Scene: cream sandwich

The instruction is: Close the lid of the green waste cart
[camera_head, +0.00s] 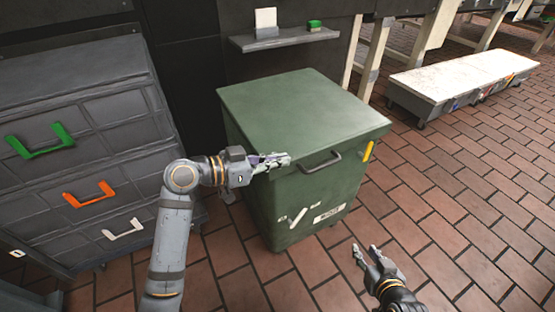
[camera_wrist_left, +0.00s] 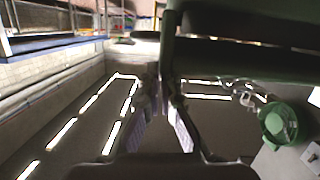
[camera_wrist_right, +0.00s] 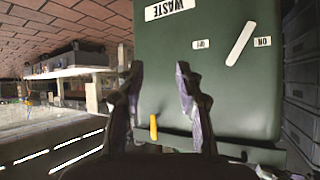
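The green waste cart (camera_head: 320,205) stands in the middle of the head view, with white labels on its front. Its lid (camera_head: 295,105) lies across the top and looks down; I cannot tell whether a small gap remains. A grey handle (camera_head: 322,163) is on the front. My left gripper (camera_head: 284,160) is at the front left edge of the lid. In the left wrist view its fingertips (camera_wrist_left: 164,84) are close together beside dark green surfaces; contact and grip are unclear. My right gripper (camera_head: 362,251) is low in front of the cart. Its fingers (camera_wrist_right: 158,75) are apart and empty, facing the cart front.
A grey drawer cabinet (camera_head: 85,130) with green, orange and white handles stands at the left. A small shelf (camera_head: 290,38) is on the wall behind the cart. A low white-topped platform (camera_head: 460,78) is at the back right. The brick floor (camera_head: 450,200) at the right is clear.

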